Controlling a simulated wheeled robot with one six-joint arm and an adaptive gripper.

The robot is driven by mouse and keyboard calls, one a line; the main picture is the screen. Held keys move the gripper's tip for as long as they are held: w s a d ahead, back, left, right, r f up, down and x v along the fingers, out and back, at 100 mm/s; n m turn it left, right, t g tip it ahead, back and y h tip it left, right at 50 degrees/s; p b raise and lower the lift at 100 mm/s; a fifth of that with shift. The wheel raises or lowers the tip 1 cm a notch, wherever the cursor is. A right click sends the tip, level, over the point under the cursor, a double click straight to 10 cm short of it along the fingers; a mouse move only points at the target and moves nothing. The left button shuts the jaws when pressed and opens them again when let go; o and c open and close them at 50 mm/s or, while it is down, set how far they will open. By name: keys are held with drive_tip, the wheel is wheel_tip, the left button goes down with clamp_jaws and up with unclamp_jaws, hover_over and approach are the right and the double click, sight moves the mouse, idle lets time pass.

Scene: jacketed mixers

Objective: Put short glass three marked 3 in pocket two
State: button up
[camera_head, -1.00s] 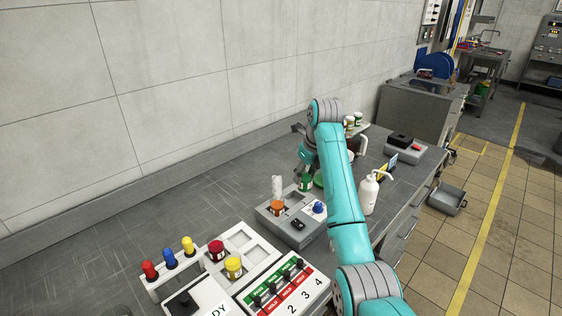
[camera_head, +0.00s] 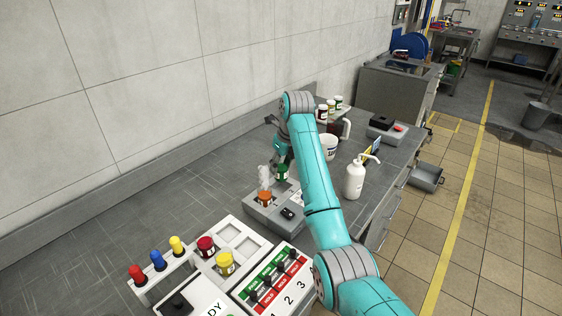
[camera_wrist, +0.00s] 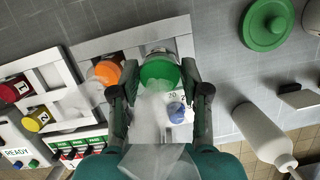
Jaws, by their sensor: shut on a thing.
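My gripper (camera_wrist: 160,76) is shut on a glass with a green lid (camera_wrist: 159,70), one finger on each side. In the head view this green glass (camera_head: 282,173) is by the far side of a grey station (camera_head: 262,215); its mark is not readable, and I cannot tell if it touches the station. An orange-capped glass (camera_head: 265,198) sits in the station, left of the held one. A white tray (camera_head: 240,252) has a red glass (camera_head: 206,246) and a yellow glass (camera_head: 225,262) on its left side; its right-hand pockets look empty.
Pale vapour (camera_wrist: 158,118) covers part of the wrist view. A white bottle (camera_head: 354,180) and a white tub (camera_head: 328,146) stand right of my arm. A green disc (camera_wrist: 267,25) lies on the bench. A switch panel (camera_head: 272,278) adjoins the tray.

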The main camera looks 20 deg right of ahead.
sight(282, 177)
drive_tip(key=shift+f, duration=2.65)
drive_tip(key=shift+f, duration=0.1)
drive_tip(key=o, duration=1.8)
drive_tip(key=shift+r, duration=3)
